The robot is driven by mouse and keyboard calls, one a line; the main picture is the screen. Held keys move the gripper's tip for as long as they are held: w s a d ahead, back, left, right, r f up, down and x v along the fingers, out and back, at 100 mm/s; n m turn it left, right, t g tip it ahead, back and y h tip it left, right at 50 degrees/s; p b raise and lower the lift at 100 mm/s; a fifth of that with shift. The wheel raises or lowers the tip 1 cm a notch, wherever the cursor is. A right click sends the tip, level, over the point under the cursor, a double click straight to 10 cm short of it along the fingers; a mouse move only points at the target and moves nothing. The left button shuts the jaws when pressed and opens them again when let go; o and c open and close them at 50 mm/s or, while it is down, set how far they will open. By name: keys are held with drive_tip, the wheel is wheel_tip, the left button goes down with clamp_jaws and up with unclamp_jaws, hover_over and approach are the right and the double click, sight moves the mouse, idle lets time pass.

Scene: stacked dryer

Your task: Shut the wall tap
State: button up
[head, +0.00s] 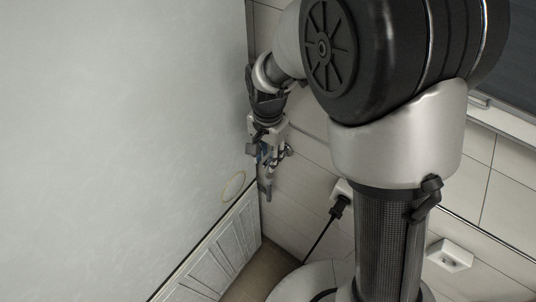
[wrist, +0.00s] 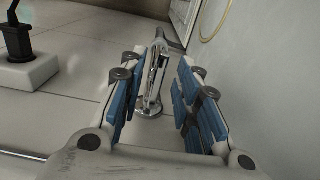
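The wall tap (wrist: 153,78) is a chrome fitting on the pale tiled wall, with a round base flange and a slim spout or handle pointing away at the top. In the wrist view it shows between the two blue-padded fingers of my gripper (wrist: 157,80). The fingers are apart, with visible gaps on both sides of the tap. I cannot tell how deep it sits between them. In the head view my gripper (head: 268,160) points down close to the wall corner, and the tap is mostly hidden behind it.
A white socket (head: 342,188) with a black plug and cable is right of my gripper; another white box (head: 450,255) is further right. A large pale panel (head: 120,110) with a yellowish ring (head: 233,187) stands close on the left, above a slatted panel (head: 215,258).

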clamp_jaws()
idle(0.3)
drive_tip(key=shift+s+d+n, duration=0.1)
drive_tip(key=shift+n, duration=0.2)
drive_tip(key=shift+w+d+n+p, duration=0.1)
drive_tip(key=shift+d+n+p, duration=0.2)
drive_tip(key=shift+d+n, duration=1.45)
drive_tip(key=shift+w+d+n+p, duration=0.1)
drive_tip(key=shift+n+p, duration=0.15)
drive_tip(key=shift+n, duration=3.15)
drive_tip(key=shift+d+n+p, duration=0.3)
drive_tip(key=shift+d+n, duration=0.6)
drive_tip(key=shift+n, duration=1.65)
unclamp_jaws()
